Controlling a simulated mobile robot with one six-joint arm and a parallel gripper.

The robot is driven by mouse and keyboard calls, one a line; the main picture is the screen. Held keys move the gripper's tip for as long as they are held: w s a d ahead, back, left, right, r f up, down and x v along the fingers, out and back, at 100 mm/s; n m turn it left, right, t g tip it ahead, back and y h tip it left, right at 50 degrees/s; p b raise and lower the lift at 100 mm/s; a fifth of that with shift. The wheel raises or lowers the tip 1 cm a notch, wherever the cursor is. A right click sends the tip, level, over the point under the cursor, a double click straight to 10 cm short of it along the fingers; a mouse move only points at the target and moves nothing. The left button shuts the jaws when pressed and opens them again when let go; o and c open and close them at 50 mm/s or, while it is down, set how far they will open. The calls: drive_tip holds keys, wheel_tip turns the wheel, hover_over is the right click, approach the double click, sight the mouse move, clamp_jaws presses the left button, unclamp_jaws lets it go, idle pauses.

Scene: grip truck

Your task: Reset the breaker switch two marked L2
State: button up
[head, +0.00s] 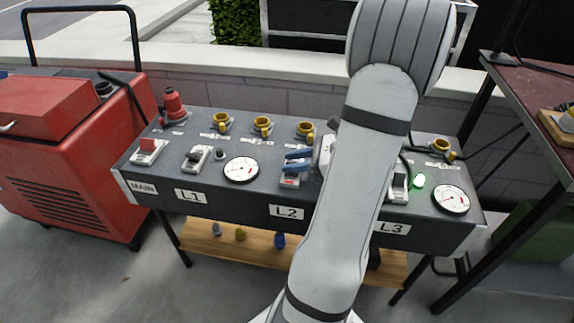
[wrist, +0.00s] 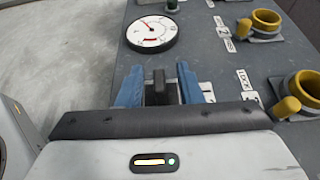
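The breaker L2 (head: 289,182) is a white switch housing with a red patch, on the sloping dark panel above the L2 label (head: 286,212). My gripper (head: 297,160) has blue fingers and is right over this breaker, reaching in from the right. In the wrist view, my gripper (wrist: 160,88) is open, with one finger on each side of the black switch lever (wrist: 158,77). The lever stands between the fingers, and narrow gaps show at its upper part. Contact lower down cannot be told. My arm and fingers hide much of the L2 area in the head view.
The L1 breaker (head: 196,158) and a round gauge (head: 241,169) lie left. Yellow-capped sockets (head: 262,126) line the back. A red generator (head: 70,160) stands left.

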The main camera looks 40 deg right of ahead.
drive_tip(key=shift+x, duration=1.35)
